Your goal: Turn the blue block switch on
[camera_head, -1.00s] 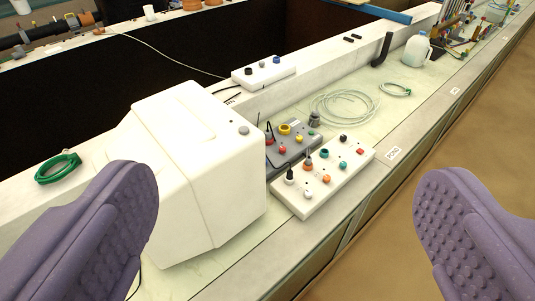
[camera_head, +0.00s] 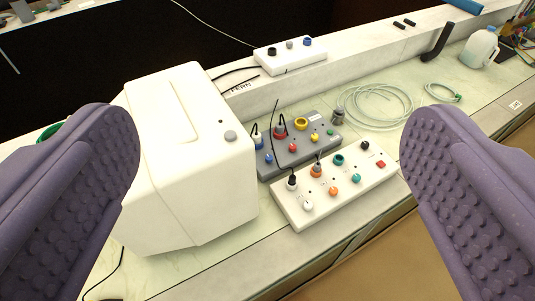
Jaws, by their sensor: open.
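My gripper (camera_head: 272,122) is open and empty, its two purple ribbed fingers wide apart at the left and right edges. Between and beyond them stand a grey control box (camera_head: 327,147) and a white control box (camera_head: 291,212) in front of it. The grey box bears a blue socket-like part (camera_head: 257,144) with a dark lead, a small blue knob (camera_head: 268,158), and red and yellow parts. The white box bears white, orange, teal, black and red controls. Which part is the blue block switch, and its on or off state, I cannot tell.
A large white housing (camera_head: 185,175) stands close on the left. A smaller white box (camera_head: 285,65) with dark, grey and blue knobs sits on the ledge behind. The front bench strip is bare.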

